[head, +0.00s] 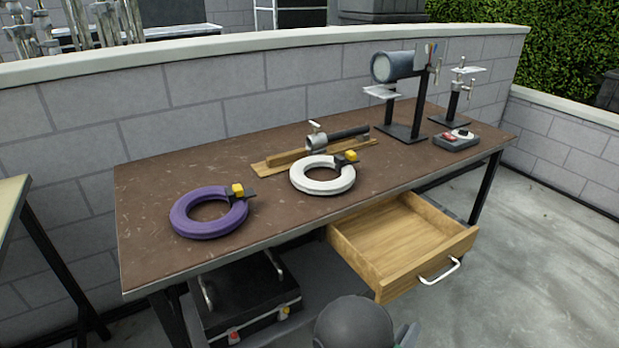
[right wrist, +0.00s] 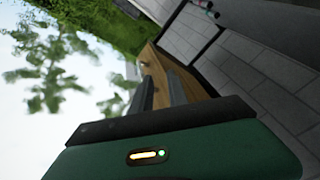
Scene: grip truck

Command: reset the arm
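My right arm shows only at the bottom edge of the head view as a grey rounded link and a bit of green gripper body (head: 408,335), in front of the table and below the open drawer. In the right wrist view the two dark fingers of my right gripper (right wrist: 159,88) stand apart with a gap between them and nothing held. The wooden drawer (right wrist: 150,60) shows behind the fingers, tilted in that view. My left gripper is in neither view.
The brown table (head: 150,250) bears a purple ring (head: 190,227), a white ring (head: 300,180), a clamp-like tool on a wooden board and metal stands. Its drawer (head: 440,246) is pulled out and empty. A black case (head: 240,300) sits underneath. Floor at right is clear.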

